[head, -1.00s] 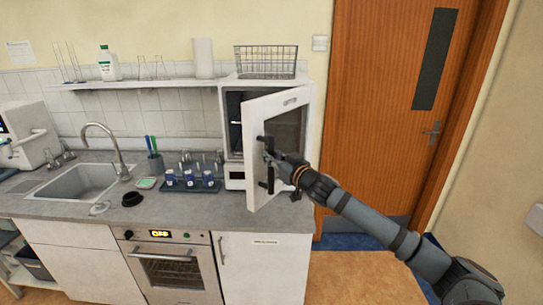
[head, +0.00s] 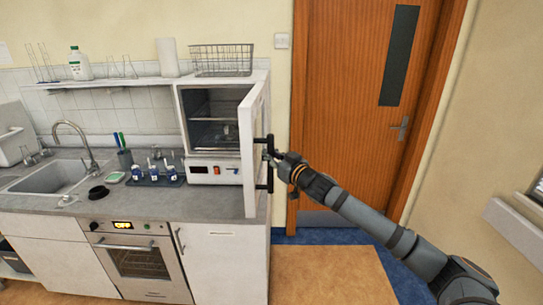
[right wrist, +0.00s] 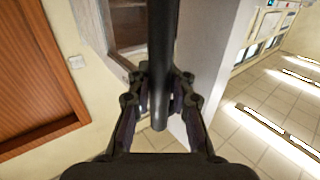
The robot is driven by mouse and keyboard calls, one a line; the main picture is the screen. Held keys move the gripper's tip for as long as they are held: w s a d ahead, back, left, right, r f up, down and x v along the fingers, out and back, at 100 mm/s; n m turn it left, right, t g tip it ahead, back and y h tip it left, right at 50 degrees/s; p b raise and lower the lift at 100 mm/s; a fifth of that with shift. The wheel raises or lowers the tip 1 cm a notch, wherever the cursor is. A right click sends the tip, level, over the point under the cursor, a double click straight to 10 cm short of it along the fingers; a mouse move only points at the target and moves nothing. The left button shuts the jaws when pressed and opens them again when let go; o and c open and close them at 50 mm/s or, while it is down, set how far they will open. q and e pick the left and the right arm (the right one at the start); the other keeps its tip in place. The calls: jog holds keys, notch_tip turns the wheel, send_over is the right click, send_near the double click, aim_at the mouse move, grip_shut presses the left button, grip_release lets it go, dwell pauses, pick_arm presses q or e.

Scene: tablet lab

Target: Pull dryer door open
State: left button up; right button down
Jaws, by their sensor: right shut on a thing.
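The dryer (head: 215,130) is a white cabinet on the right end of the counter. Its door (head: 250,150) stands wide open, seen nearly edge-on in the head view, and the shelved interior (head: 212,108) shows. A black vertical bar handle (head: 269,165) is on the door's outer face. My right gripper (head: 272,158) is at this handle. In the right wrist view the fingers (right wrist: 160,98) are shut around the dark handle bar (right wrist: 160,60), with the white door (right wrist: 205,70) behind it. My left gripper is not in view.
A wire basket (head: 222,60) sits on top of the dryer. A wooden room door (head: 345,110) is behind my right arm. The floor (head: 325,275) in front of it is clear.

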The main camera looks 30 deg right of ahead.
jog(key=shift+f, duration=0.3)
jog(key=c, duration=1.2)
grip_release()
jog(key=shift+r, duration=0.2)
